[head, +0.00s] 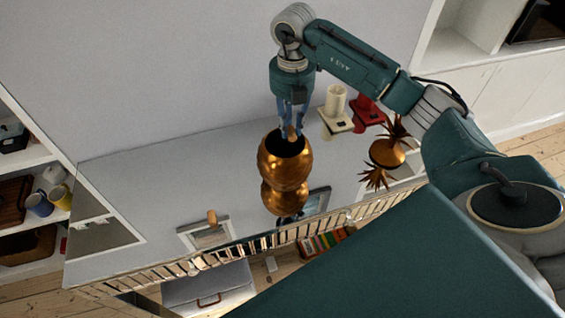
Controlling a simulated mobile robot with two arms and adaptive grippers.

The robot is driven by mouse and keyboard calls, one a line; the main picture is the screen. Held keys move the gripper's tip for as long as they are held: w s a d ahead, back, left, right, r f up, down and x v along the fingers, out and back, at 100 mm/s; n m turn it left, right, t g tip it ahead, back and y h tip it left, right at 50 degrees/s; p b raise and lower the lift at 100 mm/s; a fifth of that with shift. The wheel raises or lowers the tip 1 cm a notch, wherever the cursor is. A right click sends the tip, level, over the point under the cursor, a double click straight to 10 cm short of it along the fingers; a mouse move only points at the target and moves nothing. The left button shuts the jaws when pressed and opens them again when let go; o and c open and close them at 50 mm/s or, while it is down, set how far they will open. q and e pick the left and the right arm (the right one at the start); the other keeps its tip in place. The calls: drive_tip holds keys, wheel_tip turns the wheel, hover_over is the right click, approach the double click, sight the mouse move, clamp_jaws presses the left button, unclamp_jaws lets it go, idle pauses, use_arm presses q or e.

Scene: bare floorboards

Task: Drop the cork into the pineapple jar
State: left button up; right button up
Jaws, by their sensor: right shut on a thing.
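The pineapple jar (285,168) is a shiny golden, bulging vessel standing open on a glossy, mirror-like surface, with its dark mouth facing up. My right gripper (291,128) comes down from above and is shut on the cork (292,132), a small tan-brown piece largely hidden between the blue fingers. The fingertips and cork are over the jar's mouth, in line with its back part. I cannot tell whether the cork's lower end is inside the rim. My left gripper is out of view.
A golden pineapple top with spiky leaves (386,153) lies right of the jar. Behind it are a cream candle on a stand (336,104) and a red holder (369,109). A small tan piece (212,216) shows at front left. The glossy surface (150,180) is clear at left.

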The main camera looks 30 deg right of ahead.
wheel_tip(320, 180, down, 4)
drive_tip(key=shift+r+b, duration=0.2)
drive_tip(key=shift+b, duration=0.75)
drive_tip(key=o, duration=0.8)
drive_tip(key=shift+r, duration=0.1)
wheel_tip(320, 180, up, 12)
drive_tip(key=shift+f, duration=0.1)
